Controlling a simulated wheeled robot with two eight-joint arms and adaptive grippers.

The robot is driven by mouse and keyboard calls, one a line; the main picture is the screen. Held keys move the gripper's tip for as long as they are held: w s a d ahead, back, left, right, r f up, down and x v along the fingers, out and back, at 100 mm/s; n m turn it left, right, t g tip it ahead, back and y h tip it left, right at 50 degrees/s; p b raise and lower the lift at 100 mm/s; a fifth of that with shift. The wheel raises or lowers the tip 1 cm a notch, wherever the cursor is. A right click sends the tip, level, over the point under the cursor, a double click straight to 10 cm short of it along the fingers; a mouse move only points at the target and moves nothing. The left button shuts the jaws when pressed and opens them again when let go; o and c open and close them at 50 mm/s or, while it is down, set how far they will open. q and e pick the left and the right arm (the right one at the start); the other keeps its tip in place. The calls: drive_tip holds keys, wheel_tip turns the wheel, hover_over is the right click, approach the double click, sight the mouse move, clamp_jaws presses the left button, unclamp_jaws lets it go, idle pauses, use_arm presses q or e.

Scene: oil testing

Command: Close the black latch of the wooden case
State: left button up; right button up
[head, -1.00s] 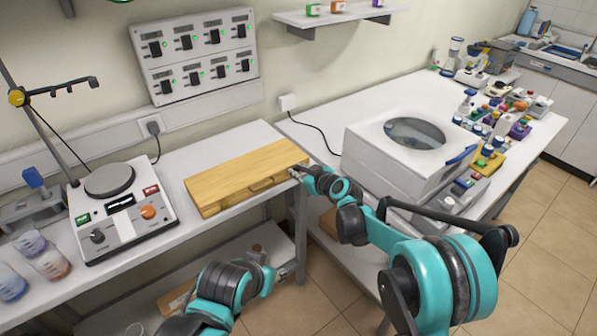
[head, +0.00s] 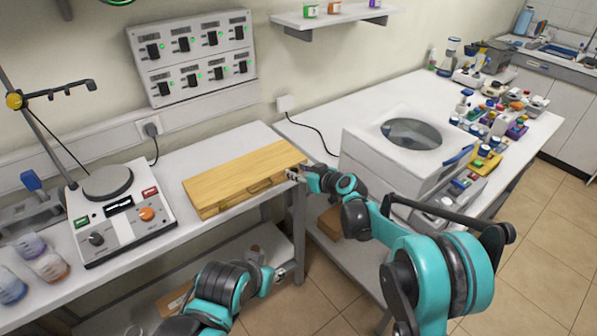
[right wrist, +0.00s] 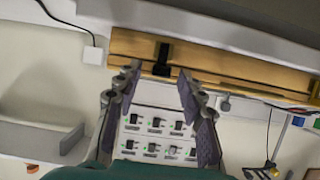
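The wooden case (head: 240,172) lies shut-looking on the left table, its handle (head: 262,186) on the front side. In the right wrist view the case (right wrist: 225,75) shows as a long wooden strip, with one black latch (right wrist: 162,53) on it. I cannot tell whether the latch is fastened. My right gripper (head: 293,175) is at the front right corner of the case. In the right wrist view its fingers (right wrist: 158,80) are spread, empty, with the latch between and just beyond the tips. My left gripper (head: 287,271) is low, below the tabletop; its fingers are too small to read.
A hotplate device (head: 122,212) and beakers (head: 45,262) stand left of the case. A white box-shaped machine (head: 400,155) and several bottles occupy the right table. A gap separates the tables. Bare tabletop (head: 215,150) lies behind the case.

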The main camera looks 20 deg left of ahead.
drive_tip(key=v, duration=1.2)
drive_tip(key=shift+r, duration=0.1)
drive_tip(key=s+d+r+m+h, duration=0.3)
drive_tip(key=s+d+m+h, duration=0.15)
drive_tip(key=s+d, duration=0.9)
drive_tip(key=s+d+f+m+h, duration=0.2)
drive_tip(key=s+d+f+h, duration=0.1)
drive_tip(key=s+d, duration=0.4)
drive_tip(key=s+d+f+m+g+h, duration=0.1)
drive_tip(key=s+d+f+m+h, duration=0.2)
drive_tip(key=s+d, duration=0.5)
drive_tip(key=shift+s+d+m, duration=0.35)
drive_tip(key=shift+s, duration=0.55)
